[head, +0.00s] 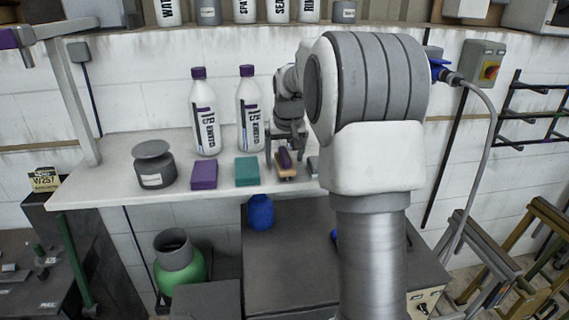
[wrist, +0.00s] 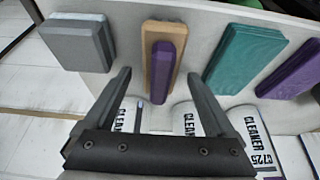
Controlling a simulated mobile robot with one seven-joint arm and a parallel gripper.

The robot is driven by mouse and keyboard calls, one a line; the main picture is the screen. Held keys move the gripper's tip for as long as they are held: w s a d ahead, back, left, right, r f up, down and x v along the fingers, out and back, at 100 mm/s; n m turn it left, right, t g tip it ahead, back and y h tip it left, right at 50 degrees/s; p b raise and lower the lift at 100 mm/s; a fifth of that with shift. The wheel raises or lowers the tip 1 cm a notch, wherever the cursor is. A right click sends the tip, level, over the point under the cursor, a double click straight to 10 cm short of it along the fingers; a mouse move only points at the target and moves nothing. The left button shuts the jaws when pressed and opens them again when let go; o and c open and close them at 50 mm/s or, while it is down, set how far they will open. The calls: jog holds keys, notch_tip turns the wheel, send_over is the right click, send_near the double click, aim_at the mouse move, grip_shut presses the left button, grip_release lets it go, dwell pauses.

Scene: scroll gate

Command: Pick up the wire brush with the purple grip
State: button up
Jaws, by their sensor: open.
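The wire brush (head: 287,173) lies on the white shelf, a tan wooden block with a purple grip on top. In the wrist view the brush (wrist: 163,62) is upright in the picture, between and just beyond my fingertips. My gripper (head: 284,152) is open over the brush in the head view. In the wrist view its two dark fingers (wrist: 159,76) stand apart with nothing held between them. The bristles are hidden under the block.
A purple block (head: 204,175), a green block (head: 247,171) and a grey block (wrist: 77,43) lie beside the brush on the shelf (head: 120,185). A dark grey jar (head: 154,170) stands at left.

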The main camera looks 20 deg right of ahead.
jog(key=shift+f, duration=0.25)
dwell(0.3)
grip_shut()
dwell(0.5)
